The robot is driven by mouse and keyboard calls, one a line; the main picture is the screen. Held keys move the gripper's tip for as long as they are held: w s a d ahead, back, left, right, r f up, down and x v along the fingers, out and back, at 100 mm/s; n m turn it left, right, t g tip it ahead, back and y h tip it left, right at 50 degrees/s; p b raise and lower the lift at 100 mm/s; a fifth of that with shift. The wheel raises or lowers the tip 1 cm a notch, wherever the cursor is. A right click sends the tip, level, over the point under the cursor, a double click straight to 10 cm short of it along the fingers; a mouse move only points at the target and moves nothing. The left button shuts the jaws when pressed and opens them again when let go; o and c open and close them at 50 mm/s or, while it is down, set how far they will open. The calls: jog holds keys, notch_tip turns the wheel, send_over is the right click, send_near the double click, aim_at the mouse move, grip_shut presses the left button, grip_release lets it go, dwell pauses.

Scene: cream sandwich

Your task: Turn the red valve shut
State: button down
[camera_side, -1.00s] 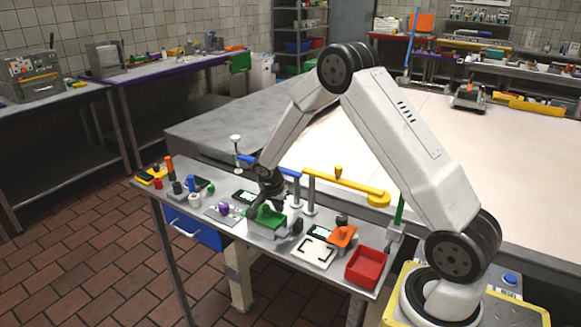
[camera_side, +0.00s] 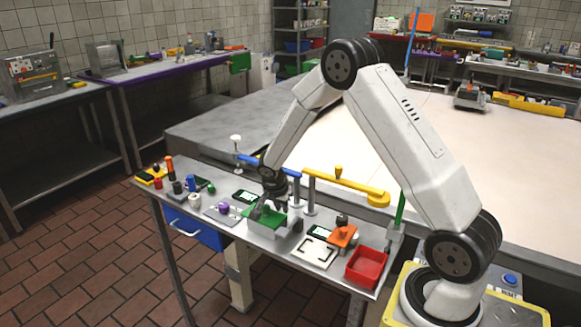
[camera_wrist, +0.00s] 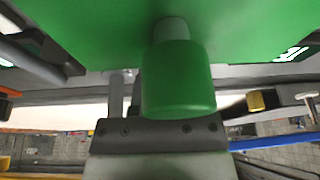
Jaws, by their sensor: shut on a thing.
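No red valve can be made out in either view. A blue handle bar (camera_side: 270,164) and a yellow handle bar (camera_side: 345,184) stand on posts along the back of the bench. My gripper (camera_side: 268,203) points down at the front bench, shut on a green lid (camera_side: 257,215) at a grey box (camera_side: 262,230). The lid looks tilted above the box in the side view; its far side is partly hidden by my gripper. In the wrist view the lid's green underside or face (camera_wrist: 90,25) fills the top, with a green knob (camera_wrist: 180,80) in the middle.
The metal bench (camera_side: 215,230) is crowded. A red tray (camera_side: 367,268), an orange block (camera_side: 342,236) and a white plate with a black outline (camera_side: 314,251) are to the right. A purple knob (camera_side: 224,208) and small coloured pegs are to the left. A blue drawer (camera_side: 195,229) hangs below.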

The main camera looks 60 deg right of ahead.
jog(key=shift+s+a+f, duration=0.2)
jog(key=shift+s+a, duration=0.2)
jog(key=shift+a, duration=0.1)
jog(key=shift+w+d+r+v, duration=0.1)
jog(key=shift+w+d+v, duration=0.1)
jog(key=shift+v, duration=1.5)
jog(key=shift+w+d+r+v, duration=0.15)
jog(key=shift+w+v, duration=0.1)
jog(key=shift+v, duration=1.4)
jog(key=shift+w+d+v, duration=0.15)
jog(key=shift+w+v, duration=0.05)
jog(key=shift+v, duration=1.5)
jog(key=s+a+n+t+y, duration=0.2)
jog(key=s+a+n+y, duration=0.2)
jog(key=s+a+n, duration=1)
jog(key=s+n, duration=0.2)
jog(key=n, duration=0.1)
jog(key=shift+a+f, duration=0.25)
jog(key=shift+w, duration=0.2)
